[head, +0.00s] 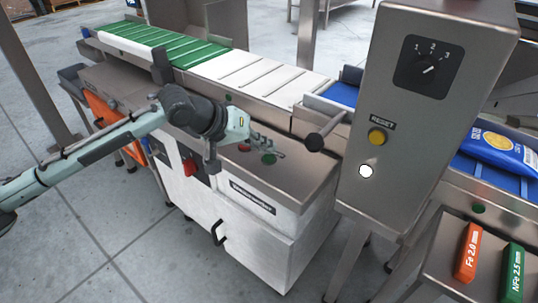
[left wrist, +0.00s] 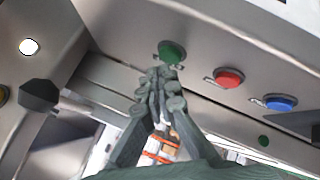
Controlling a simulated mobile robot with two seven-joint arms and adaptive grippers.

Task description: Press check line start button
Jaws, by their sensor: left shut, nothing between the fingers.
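The check line panel holds a green button (head: 268,158), the likely start button, and a red button (head: 244,147) beside it. In the left wrist view the green button (left wrist: 172,52), the red button (left wrist: 229,78) and a blue button (left wrist: 279,102) stand in a row on grey metal. My left gripper (head: 276,149) is shut and empty, its fingertips close by the green button. In the left wrist view its fingertips (left wrist: 160,76) appear just below the green button. I cannot tell whether they touch it. My right gripper is not in view.
A grey control box (head: 412,130) with a dial, a yellow button (head: 377,136) and a lit white lamp (head: 366,171) stands to the right. A dark-knobbed handle (head: 316,141) juts out near the gripper. A green and white conveyor (head: 165,46) runs behind.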

